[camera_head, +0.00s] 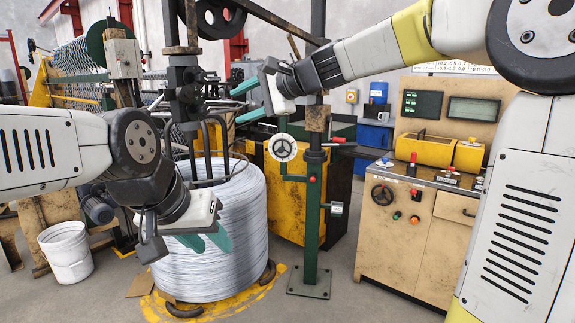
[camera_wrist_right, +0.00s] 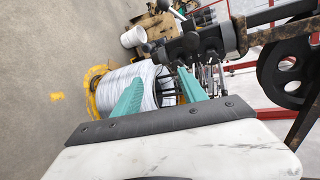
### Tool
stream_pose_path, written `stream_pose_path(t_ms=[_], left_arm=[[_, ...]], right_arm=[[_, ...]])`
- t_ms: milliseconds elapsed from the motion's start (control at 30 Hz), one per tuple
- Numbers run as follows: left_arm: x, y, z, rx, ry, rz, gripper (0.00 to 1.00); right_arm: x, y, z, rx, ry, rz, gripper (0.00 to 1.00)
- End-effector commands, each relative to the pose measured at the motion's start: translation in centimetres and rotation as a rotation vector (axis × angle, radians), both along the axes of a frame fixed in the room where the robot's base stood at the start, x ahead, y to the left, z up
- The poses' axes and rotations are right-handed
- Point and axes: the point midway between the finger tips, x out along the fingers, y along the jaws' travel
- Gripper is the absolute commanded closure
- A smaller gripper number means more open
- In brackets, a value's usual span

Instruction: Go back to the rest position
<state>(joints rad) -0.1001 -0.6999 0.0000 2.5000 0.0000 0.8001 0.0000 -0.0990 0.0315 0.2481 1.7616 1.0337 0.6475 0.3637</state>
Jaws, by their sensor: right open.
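My left gripper (camera_head: 217,251) is in the lower left of the head view, in front of the coil of silver wire (camera_head: 240,225). Its two teal fingers stand apart with nothing visible between them. My right gripper (camera_head: 235,108) is higher, at the upper middle, pointing left. Its teal fingers are spread and empty. In the right wrist view, the right gripper (camera_wrist_right: 160,75) also shows open, with the wire coil (camera_wrist_right: 112,90) beyond its fingers. Whether the left gripper touches the coil cannot be told.
A green post with a handwheel (camera_head: 283,147) stands right of the coil. A beige control cabinet (camera_head: 405,235) is at the right. A white bucket (camera_head: 67,250) stands at the left. A mesh machine (camera_head: 75,70) is behind. Some grey floor at the front is clear.

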Motion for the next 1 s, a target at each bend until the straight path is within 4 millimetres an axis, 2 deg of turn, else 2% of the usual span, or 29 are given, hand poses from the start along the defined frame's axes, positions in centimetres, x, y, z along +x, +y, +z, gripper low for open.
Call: stream_pose_path(t_ms=[33, 300, 400, 500, 600, 700, 1000], left_arm=[[0.0, 0.0, 0.0, 0.000, 0.000, 0.000, 0.64], [0.0, 0.0, 0.0, 0.000, 0.000, 0.000, 0.64], [0.0, 0.0, 0.0, 0.000, 0.000, 0.000, 0.64], [0.0, 0.0, 0.0, 0.000, 0.000, 0.000, 0.64], [0.0, 0.0, 0.0, 0.000, 0.000, 0.000, 0.64], [0.0, 0.0, 0.0, 0.000, 0.000, 0.000, 0.64], [0.0, 0.0, 0.0, 0.000, 0.000, 0.000, 0.64]], right_arm=[[-2.5, -2.3, -1.4, -0.117, -0.054, 0.012, 0.50], [-14.7, -15.3, -11.6, -0.727, -0.244, 0.147, 0.50], [-18.6, -19.5, -15.0, -0.904, -0.276, 0.206, 0.50], [-21.7, -22.6, -17.7, -1.036, -0.294, 0.261, 0.50], [-23.6, -24.6, -19.6, -1.120, -0.301, 0.302, 0.50], [-24.5, -25.5, -20.5, -1.160, -0.303, 0.323, 0.50], [-24.7, -25.7, -20.6, -1.170, -0.303, 0.329, 0.50]])
